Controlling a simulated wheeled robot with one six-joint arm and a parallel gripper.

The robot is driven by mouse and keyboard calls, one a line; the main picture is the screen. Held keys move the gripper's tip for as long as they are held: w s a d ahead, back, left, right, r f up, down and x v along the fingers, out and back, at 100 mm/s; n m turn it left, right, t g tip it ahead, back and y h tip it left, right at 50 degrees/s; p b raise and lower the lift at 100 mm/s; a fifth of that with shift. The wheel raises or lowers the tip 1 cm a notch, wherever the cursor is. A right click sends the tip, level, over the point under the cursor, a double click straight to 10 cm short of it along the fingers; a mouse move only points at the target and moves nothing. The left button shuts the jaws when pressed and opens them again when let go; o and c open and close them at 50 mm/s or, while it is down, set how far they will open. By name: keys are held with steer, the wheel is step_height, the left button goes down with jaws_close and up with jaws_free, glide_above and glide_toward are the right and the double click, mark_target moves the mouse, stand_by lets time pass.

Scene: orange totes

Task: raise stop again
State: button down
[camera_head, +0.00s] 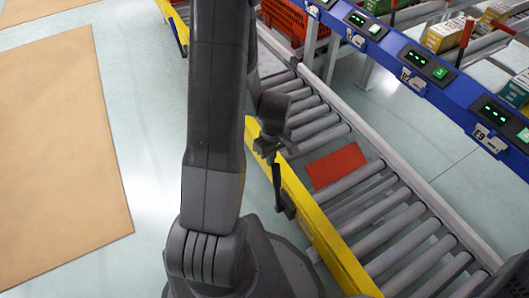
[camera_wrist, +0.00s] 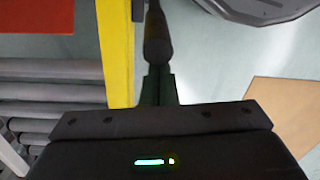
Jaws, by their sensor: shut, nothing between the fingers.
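The stop shows as a red plate (camera_head: 336,166) that appears to lie flat among the conveyor rollers. Part of it also shows at the top left of the wrist view (camera_wrist: 38,15). A dark lever (camera_head: 285,200) hangs on the outer side of the yellow rail. Its rounded dark handle (camera_wrist: 156,40) is straight ahead of the fingers in the wrist view. My gripper (camera_head: 272,157) is shut and empty above the lever, beside the yellow rail. Its narrow dark fingers (camera_wrist: 158,88) line up with the handle; I cannot tell whether they touch it.
The roller conveyor (camera_head: 405,243) runs beside my base, edged by a yellow rail (camera_head: 325,238). A blue beam (camera_head: 440,75) with lit displays stands behind it. A red-orange crate (camera_head: 285,20) is at the top. The floor left of my arm is open, with a tan mat (camera_head: 60,150).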

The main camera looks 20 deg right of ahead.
steer(key=s+f+b, duration=0.2)
steer(key=s+b, duration=0.1)
steer(key=s, duration=0.6)
steer(key=s+f+b, duration=0.2)
steer(key=s+b, duration=0.1)
steer(key=s, duration=0.6)
steer(key=shift+s+d, duration=0.25)
steer(key=shift+w+r, duration=0.1)
steer(key=shift+r, duration=0.05)
step_height(320, 180, up, 4)
steer(key=w+p, duration=0.3)
steer(key=s+d+r+p, duration=0.1)
steer(key=s+r+p, duration=0.1)
steer(key=s+r, duration=0.3)
steer(key=shift+s+n+p, duration=0.3)
steer(key=shift+s, duration=0.75)
